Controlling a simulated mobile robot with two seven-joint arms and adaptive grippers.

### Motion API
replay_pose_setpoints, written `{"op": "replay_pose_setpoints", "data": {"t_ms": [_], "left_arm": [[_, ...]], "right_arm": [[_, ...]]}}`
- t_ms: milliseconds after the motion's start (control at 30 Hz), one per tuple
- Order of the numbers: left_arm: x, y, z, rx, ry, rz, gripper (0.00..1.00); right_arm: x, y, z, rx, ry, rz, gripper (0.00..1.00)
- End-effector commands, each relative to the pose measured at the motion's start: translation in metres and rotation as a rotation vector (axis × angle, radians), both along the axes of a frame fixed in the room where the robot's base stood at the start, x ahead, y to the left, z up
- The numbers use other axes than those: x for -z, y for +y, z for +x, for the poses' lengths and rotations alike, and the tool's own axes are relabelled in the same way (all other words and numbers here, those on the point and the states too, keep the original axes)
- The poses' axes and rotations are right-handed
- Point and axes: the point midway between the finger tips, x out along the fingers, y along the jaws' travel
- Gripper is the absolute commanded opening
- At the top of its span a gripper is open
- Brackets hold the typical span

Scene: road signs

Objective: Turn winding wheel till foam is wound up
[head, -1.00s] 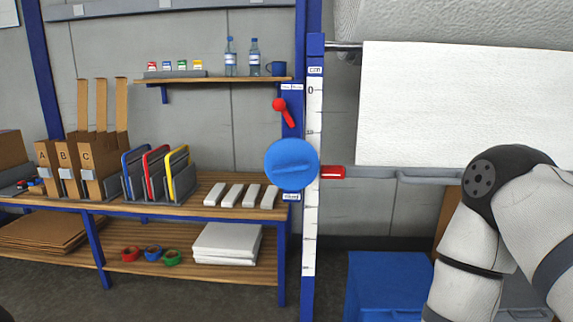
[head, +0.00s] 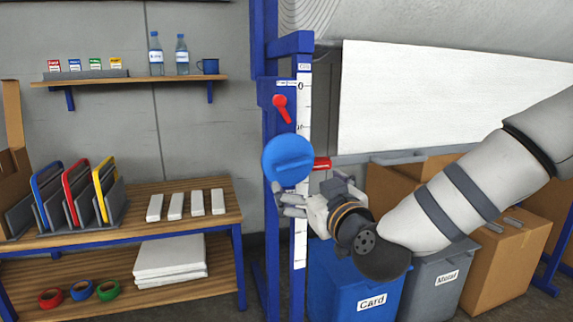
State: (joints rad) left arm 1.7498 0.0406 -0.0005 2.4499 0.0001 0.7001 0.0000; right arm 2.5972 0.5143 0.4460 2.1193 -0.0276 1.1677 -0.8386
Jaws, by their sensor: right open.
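The blue round winding wheel (head: 288,160) with a raised bar across its face is mounted on the blue post. A white foam sheet (head: 430,98) hangs from the large roll (head: 420,22) at the upper right, its lower edge near the grey rail. My right gripper (head: 283,200) is just below the wheel, pointing left, open and empty; I cannot tell whether it touches the wheel. My left gripper is not in view.
A red lever (head: 281,107) sits above the wheel. A red block (head: 322,163) is right of it, by the white scale strip (head: 300,245). A blue Card bin (head: 355,285) and cardboard boxes (head: 510,255) stand below the arm. A workbench (head: 140,227) is at left.

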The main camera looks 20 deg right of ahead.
Motion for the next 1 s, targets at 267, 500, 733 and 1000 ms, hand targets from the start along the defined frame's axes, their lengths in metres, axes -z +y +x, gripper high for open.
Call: {"op": "replay_pose_setpoints", "data": {"t_ms": [267, 500, 733, 1000], "left_arm": [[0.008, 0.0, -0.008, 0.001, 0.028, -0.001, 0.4], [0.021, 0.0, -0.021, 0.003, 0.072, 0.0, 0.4], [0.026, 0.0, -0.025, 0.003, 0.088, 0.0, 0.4], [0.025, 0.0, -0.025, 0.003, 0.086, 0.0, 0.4]], "right_arm": [[-0.003, -0.002, 0.031, 0.01, -0.016, -0.002, 0.93], [-0.001, 0.001, 0.092, 0.008, -0.013, -0.003, 0.93], [-0.006, 0.003, 0.12, 0.006, -0.017, -0.002, 0.93], [-0.008, 0.003, 0.122, 0.006, -0.018, -0.002, 0.93]]}}
